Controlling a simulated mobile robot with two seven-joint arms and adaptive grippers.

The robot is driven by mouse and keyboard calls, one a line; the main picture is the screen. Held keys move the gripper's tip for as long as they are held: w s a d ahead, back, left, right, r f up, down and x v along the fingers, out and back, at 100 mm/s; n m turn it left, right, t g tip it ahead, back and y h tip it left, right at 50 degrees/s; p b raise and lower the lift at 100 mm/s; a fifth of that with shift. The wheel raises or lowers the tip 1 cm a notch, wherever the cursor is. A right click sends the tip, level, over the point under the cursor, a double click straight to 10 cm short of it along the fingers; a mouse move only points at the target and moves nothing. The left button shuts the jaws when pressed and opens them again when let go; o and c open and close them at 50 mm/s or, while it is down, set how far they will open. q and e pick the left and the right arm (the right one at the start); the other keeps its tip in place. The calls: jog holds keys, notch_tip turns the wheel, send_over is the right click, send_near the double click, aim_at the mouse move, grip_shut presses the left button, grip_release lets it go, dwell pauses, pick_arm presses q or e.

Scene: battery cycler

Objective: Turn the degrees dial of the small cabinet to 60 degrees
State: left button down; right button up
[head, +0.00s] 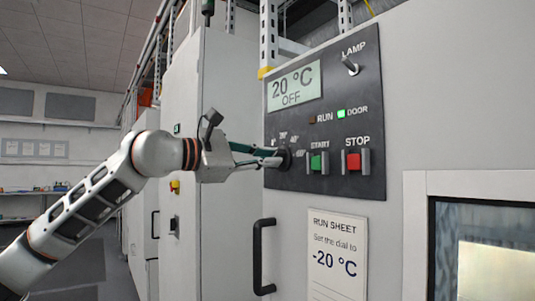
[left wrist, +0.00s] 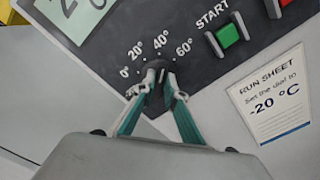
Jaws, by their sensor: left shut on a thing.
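The degrees dial (left wrist: 155,71) is a dark round knob on the black control panel (head: 325,125), with marks 0°, 20°, 40° and 60° around it. My left gripper (head: 277,159) reaches in from the left and is shut on the dial; in the left wrist view its fingertips (left wrist: 157,84) sit on either side of the knob. The fingers hide much of the knob, and I cannot tell which mark it points to. The display (head: 294,86) reads 20 °C and OFF. My right gripper is not in view.
Right of the dial are the green START button (head: 317,163) and the red STOP button (head: 355,161), close to the fingers. A LAMP switch (head: 351,66) is above. The DOOR light (head: 341,114) is green. A run sheet (head: 337,253) reads -20 °C. A black handle (head: 259,257) juts out below.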

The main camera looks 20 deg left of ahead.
pick_arm(q)
jog(key=shift+f+m+p, duration=0.1)
jog(key=shift+m+p, duration=0.55)
jog(key=shift+m, duration=2.15)
jog(key=c, duration=2.1)
grip_release()
jog(key=shift+s, duration=0.1)
jog(key=v, duration=1.2)
